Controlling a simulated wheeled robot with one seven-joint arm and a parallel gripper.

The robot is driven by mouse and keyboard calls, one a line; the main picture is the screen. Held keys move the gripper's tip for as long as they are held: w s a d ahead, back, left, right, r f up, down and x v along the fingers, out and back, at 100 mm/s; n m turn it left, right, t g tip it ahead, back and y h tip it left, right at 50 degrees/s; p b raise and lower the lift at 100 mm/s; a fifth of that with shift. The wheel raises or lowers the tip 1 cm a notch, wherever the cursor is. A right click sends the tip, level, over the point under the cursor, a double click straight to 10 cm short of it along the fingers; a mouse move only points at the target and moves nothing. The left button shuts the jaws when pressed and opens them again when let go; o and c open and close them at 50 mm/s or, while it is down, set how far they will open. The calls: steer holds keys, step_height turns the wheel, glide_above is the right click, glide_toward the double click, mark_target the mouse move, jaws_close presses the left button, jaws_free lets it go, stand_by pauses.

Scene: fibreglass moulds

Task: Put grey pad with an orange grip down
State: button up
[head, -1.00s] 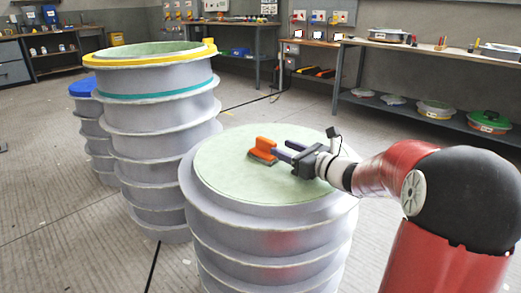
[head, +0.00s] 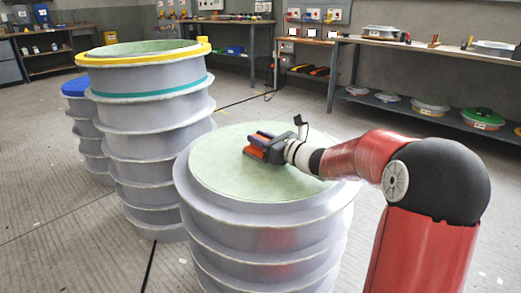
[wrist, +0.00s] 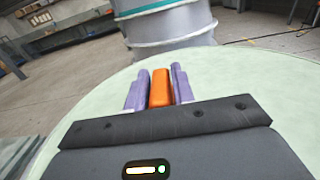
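The grey pad with an orange grip (head: 254,153) is on the pale green top of the nearest grey ribbed mould (head: 225,172). Its orange grip also shows upright in the wrist view (wrist: 160,88). My gripper (head: 263,142) reaches in from the right, low over the mould top. Its two purple fingers (wrist: 159,86) lie along both sides of the grip, with no clear gap, and look shut on it. The grey underside is hidden, so I cannot tell whether it touches the mould top.
A taller mould with a yellow rim (head: 200,47) and teal band stands behind left, with a blue-topped one (head: 75,86) beyond. Benches (head: 440,47) line the back wall, with lidded containers on the lower shelf. The green mould top around the pad is clear.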

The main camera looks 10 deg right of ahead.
steer(key=c, duration=0.5)
jaws_close()
steer(key=shift+r, duration=0.15)
